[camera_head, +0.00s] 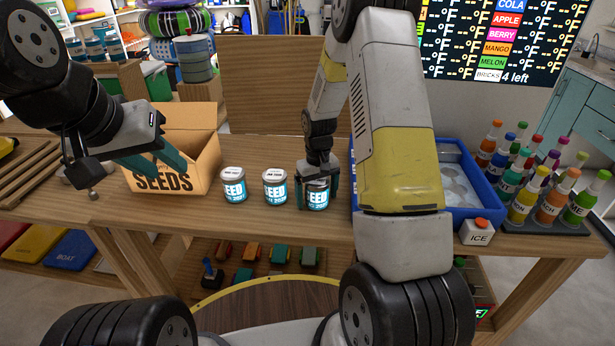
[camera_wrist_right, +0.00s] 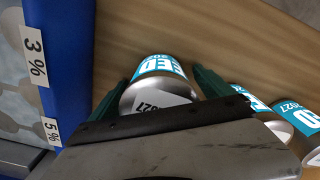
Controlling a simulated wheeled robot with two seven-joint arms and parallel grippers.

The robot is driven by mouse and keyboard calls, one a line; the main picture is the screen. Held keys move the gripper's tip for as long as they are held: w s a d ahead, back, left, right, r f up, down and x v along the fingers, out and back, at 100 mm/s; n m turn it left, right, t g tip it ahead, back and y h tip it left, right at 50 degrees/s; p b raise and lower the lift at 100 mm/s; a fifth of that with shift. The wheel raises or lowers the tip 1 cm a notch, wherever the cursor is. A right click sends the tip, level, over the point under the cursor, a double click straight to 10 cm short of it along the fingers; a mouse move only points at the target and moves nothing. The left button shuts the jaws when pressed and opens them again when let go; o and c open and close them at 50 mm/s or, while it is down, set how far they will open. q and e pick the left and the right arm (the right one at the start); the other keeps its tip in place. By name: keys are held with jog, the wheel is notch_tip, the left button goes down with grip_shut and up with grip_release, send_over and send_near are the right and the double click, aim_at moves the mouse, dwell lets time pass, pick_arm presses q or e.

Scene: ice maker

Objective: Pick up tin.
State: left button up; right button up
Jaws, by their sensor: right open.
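Three seed tins with blue labels stand in a row on the wooden table: the left tin (camera_head: 233,186), the middle tin (camera_head: 275,188) and the right tin (camera_head: 317,195). My right gripper (camera_head: 318,186) is lowered over the right tin, with one finger on each side of it. In the right wrist view this tin (camera_wrist_right: 160,85) lies between the open green fingers (camera_wrist_right: 158,88); whether they touch it I cannot tell. The other tins show to its right there. My left gripper (camera_head: 150,160) is raised at the left by the SEEDS box, its fingers apart and empty.
The open cardboard SEEDS box (camera_head: 190,165) stands left of the tins. A blue ice bin (camera_head: 480,190) is close on the right, partly behind my right arm. A white ICE button box (camera_head: 477,232) and a rack of colored bottles (camera_head: 545,215) stand further right.

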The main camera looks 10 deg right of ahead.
jog(key=c, duration=1.7)
jog(key=shift+r, duration=0.15)
